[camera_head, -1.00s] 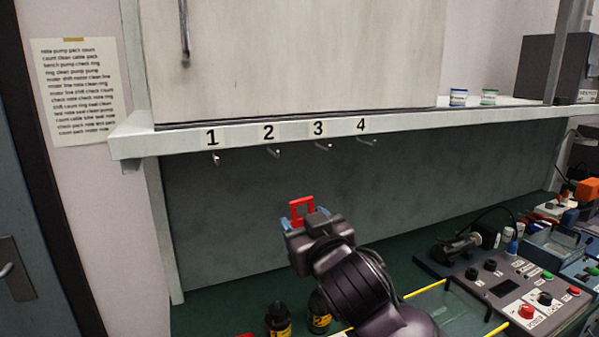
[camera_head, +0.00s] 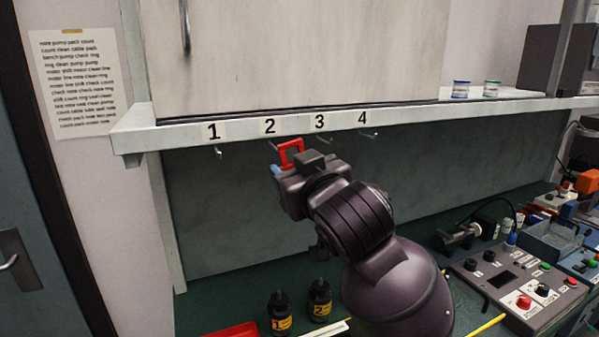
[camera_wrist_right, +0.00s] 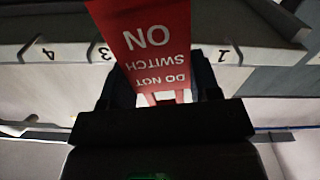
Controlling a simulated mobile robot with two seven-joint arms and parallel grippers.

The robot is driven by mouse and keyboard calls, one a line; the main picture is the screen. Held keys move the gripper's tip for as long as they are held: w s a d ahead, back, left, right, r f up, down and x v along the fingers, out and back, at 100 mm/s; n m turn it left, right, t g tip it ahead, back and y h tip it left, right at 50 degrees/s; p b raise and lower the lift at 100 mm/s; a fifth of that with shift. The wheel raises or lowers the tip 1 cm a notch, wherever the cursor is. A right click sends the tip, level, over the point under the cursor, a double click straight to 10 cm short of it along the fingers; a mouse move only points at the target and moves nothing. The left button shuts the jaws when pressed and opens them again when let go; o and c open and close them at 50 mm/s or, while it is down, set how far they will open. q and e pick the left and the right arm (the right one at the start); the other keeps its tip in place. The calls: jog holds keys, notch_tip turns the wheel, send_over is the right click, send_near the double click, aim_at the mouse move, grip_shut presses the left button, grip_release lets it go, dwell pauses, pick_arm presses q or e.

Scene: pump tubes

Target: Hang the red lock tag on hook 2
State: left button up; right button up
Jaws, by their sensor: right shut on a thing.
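The red lock tag (camera_head: 291,152) is held upright in my right gripper (camera_head: 282,170), just below the shelf edge near label 2. In the right wrist view the tag (camera_wrist_right: 155,40) shows white upside-down lettering, "DO NOT SWITCH ON", and stands between the fingers of the gripper (camera_wrist_right: 163,98). Hook 2 (camera_head: 272,146) is under label 2 (camera_head: 269,126) and mostly hidden behind the tag. The tag's frame-like top is close to the hook; I cannot tell whether they touch. My left gripper is not in view.
Hook 1 (camera_head: 218,152), hook 3 (camera_head: 325,138) and hook 4 (camera_head: 369,134) hang from the shelf edge (camera_head: 180,135) and look empty. Two black bottles (camera_head: 280,312) and a red tray (camera_head: 232,331) are on the bench below. A control box (camera_head: 515,285) is at the right.

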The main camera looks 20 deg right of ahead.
jog(key=w+f, duration=0.1)
jog(key=w, duration=0.6)
jog(key=shift+w+a+f, duration=0.15)
jog(key=shift+w+f, duration=0.15)
dwell(0.8)
dwell(0.6)
jog(key=o, duration=1)
pick_arm(q)
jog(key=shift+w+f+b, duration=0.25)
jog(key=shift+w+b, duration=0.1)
jog(key=shift+b, duration=0.45)
pick_arm(e)
jog(key=s, duration=1)
jog(key=shift+s+d, duration=0.2)
jog(key=shift+s, duration=0.2)
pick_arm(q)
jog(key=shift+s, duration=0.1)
pick_arm(e)
jog(key=shift+s+f, duration=0.1)
